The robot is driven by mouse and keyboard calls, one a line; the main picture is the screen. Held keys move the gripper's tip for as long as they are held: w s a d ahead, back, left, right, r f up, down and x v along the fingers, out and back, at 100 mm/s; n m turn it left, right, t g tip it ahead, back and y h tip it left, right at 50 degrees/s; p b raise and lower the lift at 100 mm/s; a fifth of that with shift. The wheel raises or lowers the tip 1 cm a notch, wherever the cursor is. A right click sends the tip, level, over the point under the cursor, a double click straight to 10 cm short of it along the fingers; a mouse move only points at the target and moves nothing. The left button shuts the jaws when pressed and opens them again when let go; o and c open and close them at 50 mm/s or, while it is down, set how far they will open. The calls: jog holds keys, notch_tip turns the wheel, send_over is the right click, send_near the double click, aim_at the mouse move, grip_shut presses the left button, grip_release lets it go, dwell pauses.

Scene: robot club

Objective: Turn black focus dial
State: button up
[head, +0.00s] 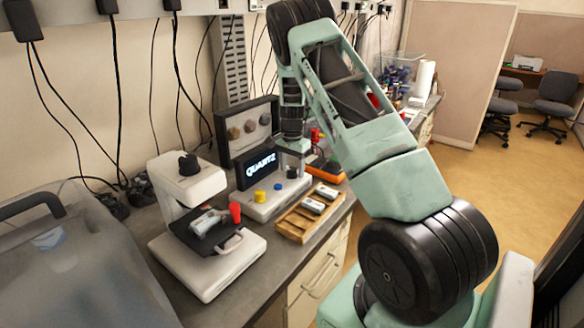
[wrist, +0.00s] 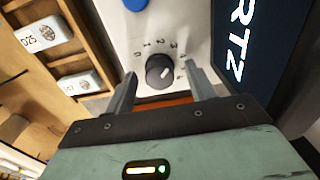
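A round black dial (wrist: 160,71) with a white pointer line sits on a white panel with printed numbers around it. My gripper (wrist: 159,68) is open, with one finger on each side of the dial and a gap visible at both sides. In the head view the black dial (head: 292,174) is at the right end of the white base of the device with the QUARTZ screen (head: 260,167). My gripper (head: 293,158) points down just above it there.
Yellow (head: 260,196) and blue (head: 278,187) knobs stand left of the dial. A wooden tray (head: 306,215) with labelled white blocks lies in front. A white microscope-like device (head: 186,185) with a black top knob stands left. The dark screen is close beside my gripper.

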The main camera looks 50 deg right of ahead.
aim_at(292, 169)
jog(key=shift+r, duration=0.15)
notch_tip(292, 169, up, 17)
jog(key=b, duration=0.3)
dwell(0.7)
